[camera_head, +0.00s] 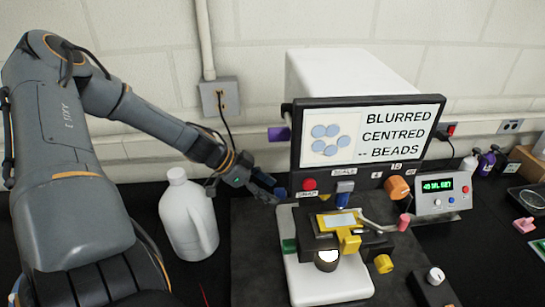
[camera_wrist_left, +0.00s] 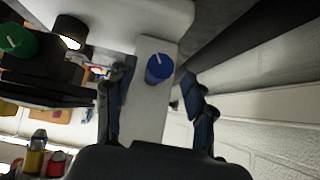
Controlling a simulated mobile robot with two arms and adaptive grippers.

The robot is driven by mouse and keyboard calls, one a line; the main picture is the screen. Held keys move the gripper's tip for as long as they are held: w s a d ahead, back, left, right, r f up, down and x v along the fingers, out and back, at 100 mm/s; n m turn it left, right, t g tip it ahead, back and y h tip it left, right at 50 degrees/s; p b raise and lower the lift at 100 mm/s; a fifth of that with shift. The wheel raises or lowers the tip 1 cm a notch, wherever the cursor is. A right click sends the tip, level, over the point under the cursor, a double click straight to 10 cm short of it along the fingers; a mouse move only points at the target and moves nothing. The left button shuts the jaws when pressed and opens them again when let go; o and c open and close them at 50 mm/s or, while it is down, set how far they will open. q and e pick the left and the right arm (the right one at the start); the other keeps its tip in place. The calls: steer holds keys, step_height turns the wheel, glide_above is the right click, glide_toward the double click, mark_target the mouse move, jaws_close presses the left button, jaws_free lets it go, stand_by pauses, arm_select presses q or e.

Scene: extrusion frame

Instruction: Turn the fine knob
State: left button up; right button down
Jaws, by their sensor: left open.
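The microscope (camera_head: 330,285) has a white base and a screen (camera_head: 370,130) reading "BLURRED CENTRED -- BEADS". A blue knob (camera_wrist_left: 159,68) with a white line is on a pale upright part in the left wrist view. It shows small at the microscope's left side in the head view (camera_head: 281,192). A green knob (camera_wrist_left: 18,38) with a white line is farther left in the wrist view, and low on the left side in the head view (camera_head: 289,245). No label tells which is fine. My left gripper (camera_head: 265,187) is open, its fingers on either side of the blue knob, with visible gaps.
A white jug (camera_head: 188,215) stands left of the microscope, close under my left forearm. A control box (camera_head: 443,192) with a green display stands to the right. Orange (camera_head: 397,189), pink and yellow knobs are on the microscope's right side. The wall is close behind.

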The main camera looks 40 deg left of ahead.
arm_select(q)
steer(key=shift+x, duration=0.9)
jaws_close()
steer(key=shift+r, duration=0.1)
